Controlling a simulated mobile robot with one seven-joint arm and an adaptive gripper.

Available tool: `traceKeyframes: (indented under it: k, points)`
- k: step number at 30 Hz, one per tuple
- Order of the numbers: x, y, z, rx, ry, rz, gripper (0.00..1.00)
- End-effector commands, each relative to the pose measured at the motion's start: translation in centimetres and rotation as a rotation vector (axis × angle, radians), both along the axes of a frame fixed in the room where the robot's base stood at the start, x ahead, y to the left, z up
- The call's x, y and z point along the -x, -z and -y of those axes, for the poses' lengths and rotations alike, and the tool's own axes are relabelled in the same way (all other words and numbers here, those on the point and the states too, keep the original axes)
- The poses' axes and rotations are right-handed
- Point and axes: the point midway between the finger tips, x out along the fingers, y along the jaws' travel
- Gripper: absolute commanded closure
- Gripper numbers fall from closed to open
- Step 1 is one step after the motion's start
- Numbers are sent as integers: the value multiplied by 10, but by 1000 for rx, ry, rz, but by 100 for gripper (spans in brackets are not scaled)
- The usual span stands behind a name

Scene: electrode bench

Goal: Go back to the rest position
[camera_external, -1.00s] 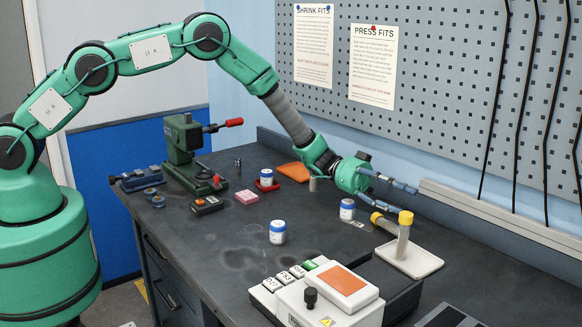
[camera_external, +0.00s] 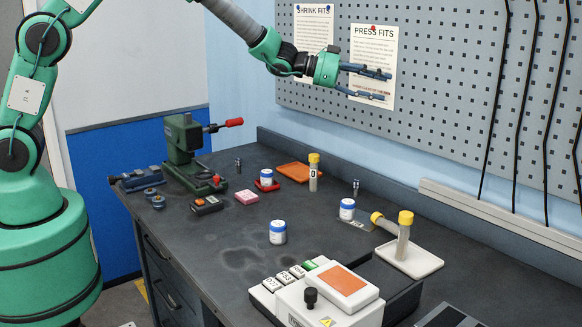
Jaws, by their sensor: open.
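My gripper (camera_external: 372,84) is open and empty. It is raised well above the bench, in front of the pegboard and the PRESS FITS sheet, with its fingers pointing right. My arm arches up from the left, and its top is cut off by the picture's upper edge. The dark bench (camera_external: 215,265) lies below, and nothing on it touches my gripper.
A yellow-capped tube (camera_external: 313,173) stands near the orange tray (camera_external: 292,172). Two more yellow-capped tubes are at the white tray (camera_external: 425,262).

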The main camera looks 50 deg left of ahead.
Motion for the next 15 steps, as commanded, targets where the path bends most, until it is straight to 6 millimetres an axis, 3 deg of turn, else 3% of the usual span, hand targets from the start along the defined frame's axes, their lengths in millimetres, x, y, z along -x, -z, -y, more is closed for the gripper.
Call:
traceKeyframes:
  k: [1, 8, 15]
  points:
    - [3, -15, -13, -9, -35, 1, 50]
    - [21, -61, -77, -55, -204, -26, 50]
    - [60, -98, -144, -99, -372, -80, 50]
